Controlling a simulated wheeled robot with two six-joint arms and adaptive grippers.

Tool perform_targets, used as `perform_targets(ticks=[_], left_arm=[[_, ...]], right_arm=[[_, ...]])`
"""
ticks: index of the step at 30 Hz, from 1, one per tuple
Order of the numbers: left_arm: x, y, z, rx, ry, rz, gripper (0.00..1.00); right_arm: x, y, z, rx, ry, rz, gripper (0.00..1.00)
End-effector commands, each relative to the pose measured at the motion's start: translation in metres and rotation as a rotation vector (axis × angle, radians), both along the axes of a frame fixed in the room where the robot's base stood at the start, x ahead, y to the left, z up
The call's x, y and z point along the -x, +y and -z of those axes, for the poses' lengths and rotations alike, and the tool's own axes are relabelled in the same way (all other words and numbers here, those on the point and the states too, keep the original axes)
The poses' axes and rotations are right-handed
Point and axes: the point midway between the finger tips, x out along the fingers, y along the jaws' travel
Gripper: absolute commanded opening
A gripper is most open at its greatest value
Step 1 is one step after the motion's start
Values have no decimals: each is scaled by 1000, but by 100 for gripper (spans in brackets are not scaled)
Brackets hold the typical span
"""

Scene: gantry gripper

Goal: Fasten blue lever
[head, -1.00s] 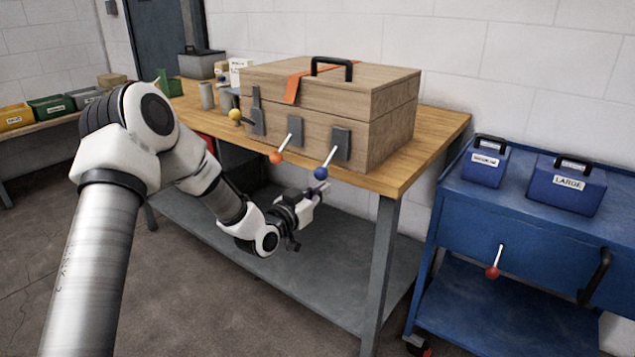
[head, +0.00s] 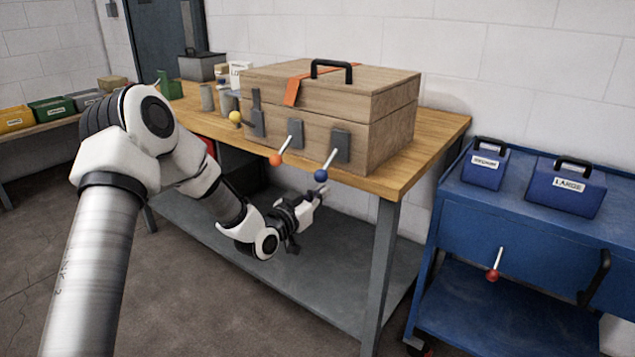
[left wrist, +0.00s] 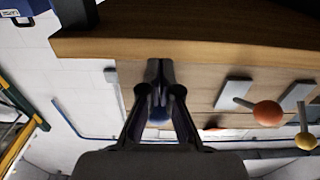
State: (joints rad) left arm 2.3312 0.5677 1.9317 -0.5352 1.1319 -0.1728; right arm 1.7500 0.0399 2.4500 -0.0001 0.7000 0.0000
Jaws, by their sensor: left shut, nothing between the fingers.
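The blue lever (head: 329,161) is a pale rod with a blue ball knob, on a grey plate at the right of the wooden box's front (head: 372,138). Its rod slants down and left, with the knob lowest. My left gripper (head: 323,188) is shut and empty, just below the blue knob in the head view. In the left wrist view the shut fingers (left wrist: 160,72) point at the wood, and the blue knob (left wrist: 158,114) shows between them, partly hidden. I cannot tell whether they touch the knob. My right gripper is out of view.
An orange-knobbed lever (head: 277,159) and a yellow-knobbed lever (head: 236,117) are on the same box front, to the left. The wooden table edge (head: 400,185) lies close to my gripper. A blue cart (head: 525,225) with a red-knobbed lever stands at right.

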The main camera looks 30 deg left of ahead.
Motion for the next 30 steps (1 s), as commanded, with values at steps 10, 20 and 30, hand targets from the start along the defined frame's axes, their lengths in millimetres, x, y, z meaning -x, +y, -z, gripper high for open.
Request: perform_targets(ticks=[10,20,30], left_arm=[[0,0,-13,0,0,0,0],[0,0,-37,0,-3,0,0],[1,0,-62,-1,-4,0,0]], right_arm=[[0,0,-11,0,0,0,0],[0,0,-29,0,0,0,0],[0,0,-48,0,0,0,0]])
